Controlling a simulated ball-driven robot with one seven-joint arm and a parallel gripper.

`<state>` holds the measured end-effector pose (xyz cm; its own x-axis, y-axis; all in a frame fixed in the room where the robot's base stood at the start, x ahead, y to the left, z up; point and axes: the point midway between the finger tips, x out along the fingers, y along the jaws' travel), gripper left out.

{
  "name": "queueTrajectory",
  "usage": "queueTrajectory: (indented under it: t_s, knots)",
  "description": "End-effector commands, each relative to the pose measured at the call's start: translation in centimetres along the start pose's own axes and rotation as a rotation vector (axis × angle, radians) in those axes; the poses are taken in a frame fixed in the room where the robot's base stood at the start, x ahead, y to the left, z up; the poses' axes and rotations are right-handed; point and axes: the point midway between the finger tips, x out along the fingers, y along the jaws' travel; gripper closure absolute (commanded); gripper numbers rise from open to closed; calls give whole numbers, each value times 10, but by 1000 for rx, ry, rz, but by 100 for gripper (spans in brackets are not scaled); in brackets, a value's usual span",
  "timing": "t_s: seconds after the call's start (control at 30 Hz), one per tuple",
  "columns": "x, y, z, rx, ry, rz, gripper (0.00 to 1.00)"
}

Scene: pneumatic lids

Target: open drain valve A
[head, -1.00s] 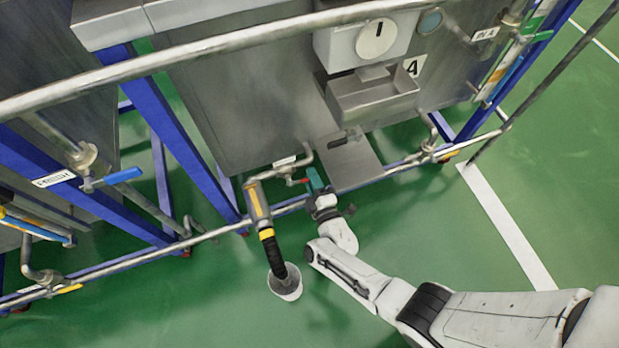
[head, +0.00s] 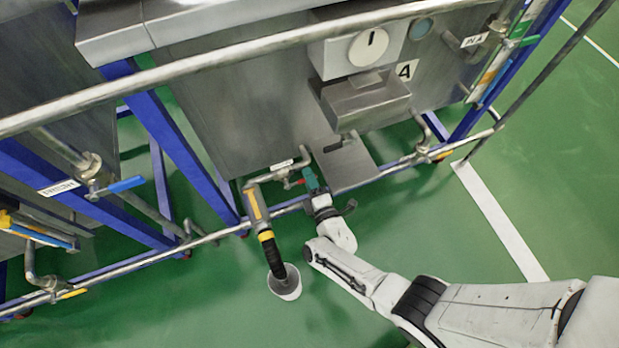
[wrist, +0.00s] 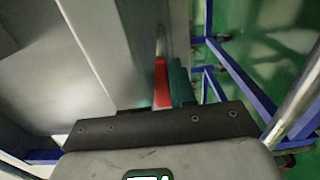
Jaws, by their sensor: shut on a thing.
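The drain valve has a red handle (head: 293,184) on the pipework under the steel tank (head: 235,115). A plate on the tank (head: 406,71) seems to read A. My gripper (head: 308,180), with teal fingers, is at the handle, low at the tank's front. In the wrist view, the red handle (wrist: 161,84) lies against a teal finger (wrist: 180,82), and the gripper is shut on it. The other finger is hidden. A small white label (head: 282,165) sits by the valve pipe, too small to read.
A yellow-marked pipe with a black hose (head: 271,252) runs down into a white cup (head: 285,284) left of my arm. A long horizontal rail (head: 215,72) crosses above. Blue frame legs (head: 168,135) stand left. Green floor is clear at lower left.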

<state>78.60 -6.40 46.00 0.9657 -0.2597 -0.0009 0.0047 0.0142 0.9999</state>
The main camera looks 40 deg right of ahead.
Motion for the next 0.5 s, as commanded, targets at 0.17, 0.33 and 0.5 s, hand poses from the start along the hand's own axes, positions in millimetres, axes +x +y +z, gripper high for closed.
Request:
queueTrajectory:
  t_s: [0.17,0.33,0.5]
  knots:
    - [0,0,-1,-3,3,1,63]
    - [0,0,-1,-1,2,1,53]
    - [0,0,0,-1,1,1,53]
